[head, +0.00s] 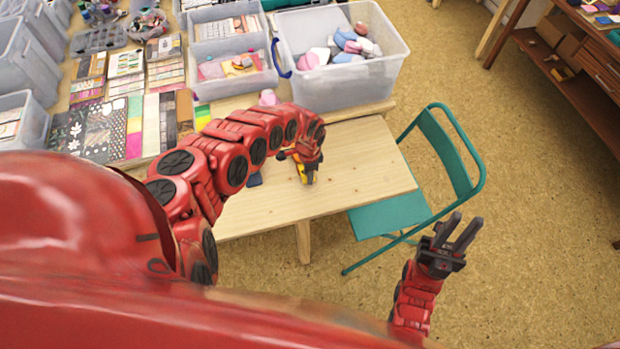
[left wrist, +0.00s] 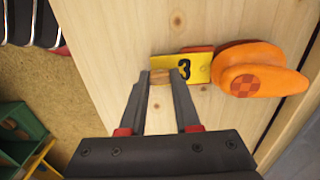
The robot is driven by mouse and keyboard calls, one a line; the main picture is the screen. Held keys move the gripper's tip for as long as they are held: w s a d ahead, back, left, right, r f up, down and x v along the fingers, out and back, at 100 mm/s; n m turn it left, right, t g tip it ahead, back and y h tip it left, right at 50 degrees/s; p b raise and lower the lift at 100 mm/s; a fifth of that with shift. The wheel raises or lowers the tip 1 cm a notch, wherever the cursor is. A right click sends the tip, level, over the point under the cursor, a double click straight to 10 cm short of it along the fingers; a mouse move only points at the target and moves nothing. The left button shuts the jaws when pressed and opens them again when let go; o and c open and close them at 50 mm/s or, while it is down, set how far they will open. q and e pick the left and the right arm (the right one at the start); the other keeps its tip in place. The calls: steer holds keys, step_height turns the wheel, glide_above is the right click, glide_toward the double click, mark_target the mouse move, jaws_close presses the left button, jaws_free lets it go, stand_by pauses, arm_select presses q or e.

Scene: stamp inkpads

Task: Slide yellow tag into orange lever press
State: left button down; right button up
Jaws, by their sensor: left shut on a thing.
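The yellow tag (left wrist: 200,68), marked with a black 3, lies over the wooden table in the left wrist view. Its right end meets the left side of the orange lever press (left wrist: 262,65); I cannot tell whether it is inside. The press has a rounded orange body with a checkered patch. My left gripper (left wrist: 166,76) is shut on the tag's left end, with a small brown wooden piece between its fingertips. In the head view my left gripper (head: 303,165) is low over the table and mostly hides tag and press. My right gripper (head: 459,236) is open and empty, off the table.
A clear bin (head: 290,85) of coloured pieces stands behind. Stacked pads and papers (head: 105,130) lie to the left. A pink piece (head: 268,97) sits near the bin.

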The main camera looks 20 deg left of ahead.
arm_select(q)
steer(key=shift+w+a+b, duration=0.6)
steer(key=shift+w+b, duration=0.35)
steer(key=c, duration=0.5)
jaws_free()
steer(key=shift+c, duration=0.2)
steer(key=shift+r, duration=0.1)
step_height(320, 180, up, 7)
steer(key=p, duration=0.5)
steer(key=shift+p, duration=0.35)
steer(key=shift+w, duration=0.1)
